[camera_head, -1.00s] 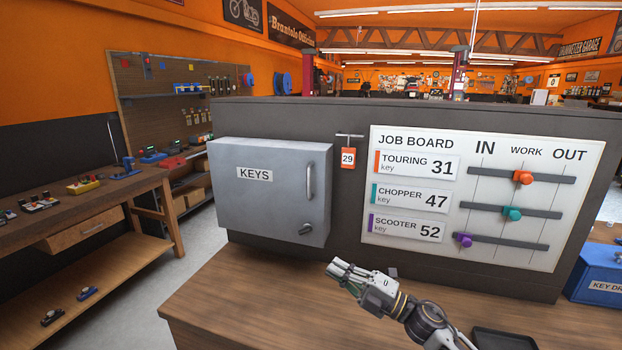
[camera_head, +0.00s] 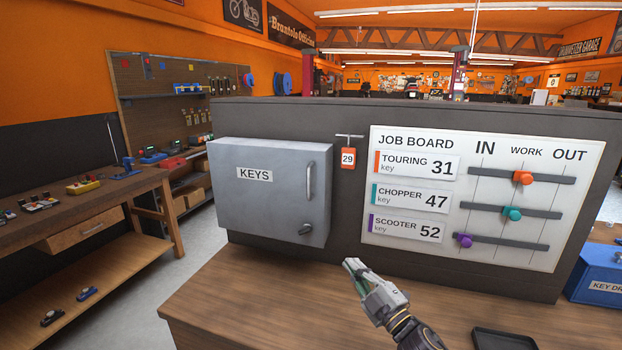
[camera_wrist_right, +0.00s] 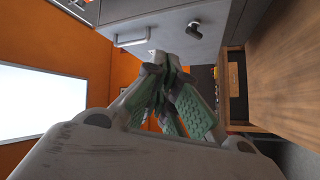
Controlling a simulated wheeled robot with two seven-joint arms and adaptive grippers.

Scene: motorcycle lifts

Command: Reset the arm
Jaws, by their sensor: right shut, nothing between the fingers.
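My right gripper (camera_head: 352,266) is low in the head view, above the wooden counter (camera_head: 240,300) and in front of the dark panel. Its fingers are shut and empty. In the right wrist view the green-padded fingers (camera_wrist_right: 165,72) come together at the tips. The grey KEYS cabinet (camera_head: 262,205) is to the left of the gripper, with its door closed; the gripper does not appear to touch it. The cabinet and its handle (camera_wrist_right: 133,42) also show at the top of the right wrist view. My left gripper is not in view.
The job board (camera_head: 410,225) with three coloured sliders hangs to the right. A tag marked 29 (camera_head: 348,158) hangs from a hook. A black tray (camera_head: 503,340) and a blue box (camera_head: 597,275) are at the lower right. A workbench (camera_head: 90,205) stands left. The counter's left part is clear.

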